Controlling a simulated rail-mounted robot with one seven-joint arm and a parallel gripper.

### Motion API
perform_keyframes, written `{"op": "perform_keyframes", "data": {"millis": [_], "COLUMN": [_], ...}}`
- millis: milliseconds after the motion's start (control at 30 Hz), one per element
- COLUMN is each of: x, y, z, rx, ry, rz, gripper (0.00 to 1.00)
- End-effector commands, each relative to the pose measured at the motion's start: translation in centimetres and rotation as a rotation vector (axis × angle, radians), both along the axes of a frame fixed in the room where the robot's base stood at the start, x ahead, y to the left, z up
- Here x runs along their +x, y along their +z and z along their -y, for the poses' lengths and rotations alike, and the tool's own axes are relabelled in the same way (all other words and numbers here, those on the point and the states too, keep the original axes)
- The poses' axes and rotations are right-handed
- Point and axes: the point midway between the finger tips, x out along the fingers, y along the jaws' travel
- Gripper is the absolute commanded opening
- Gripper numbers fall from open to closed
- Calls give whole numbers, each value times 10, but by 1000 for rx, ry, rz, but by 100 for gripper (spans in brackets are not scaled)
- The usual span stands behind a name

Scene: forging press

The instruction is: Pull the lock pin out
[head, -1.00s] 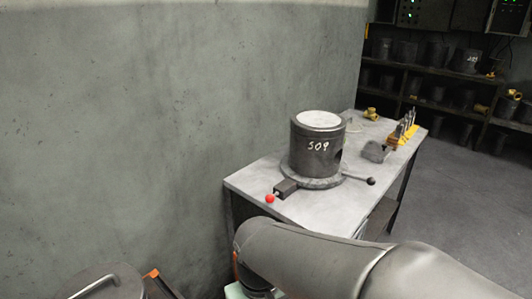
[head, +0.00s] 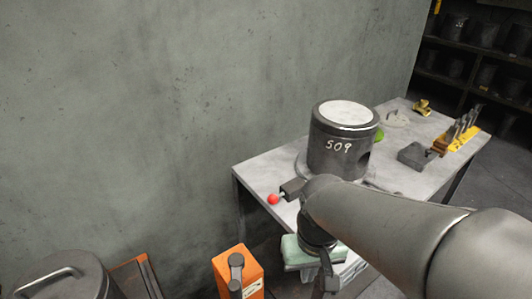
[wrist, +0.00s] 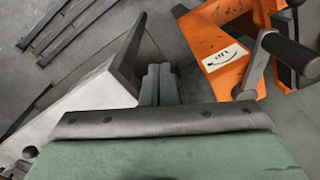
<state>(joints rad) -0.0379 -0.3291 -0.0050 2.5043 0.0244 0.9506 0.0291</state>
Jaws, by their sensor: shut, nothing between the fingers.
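The lock pin appears as a red ball knob (head: 273,199) on a short stem. It sticks out of a dark block (head: 291,188) at the left front edge of the bench, beside the base of a dark cylinder marked 509 (head: 335,150). My gripper (wrist: 158,82) is shut and empty in the wrist view, with the floor and an orange unit beyond it. In the head view my arm crosses in front of the bench, and its wrist hangs just right of and below the knob. My fingertips are not clear there. The knob is not seen in the wrist view.
An orange box (head: 237,272) with a dark lever stands below the bench and also shows in the wrist view (wrist: 222,50). A lidded drum (head: 60,280) is at lower left. A yellow rack (head: 458,135) and grey block (head: 415,156) stand farther back on the bench (head: 262,160).

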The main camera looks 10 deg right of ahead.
Motion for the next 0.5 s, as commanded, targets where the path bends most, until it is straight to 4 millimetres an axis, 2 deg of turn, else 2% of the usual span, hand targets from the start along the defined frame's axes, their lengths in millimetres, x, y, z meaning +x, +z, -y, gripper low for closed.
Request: {"op": "perform_keyframes", "data": {"millis": [167,300,400,500], "x": [81,169,226,271], "y": [45,69,72,68], "z": [1,8,15,23], "rx": [44,83,103,115], "ry": [-201,-429,-579,-703], "rz": [-62,-136,-187,-232], "gripper": [0,0,0,0]}}
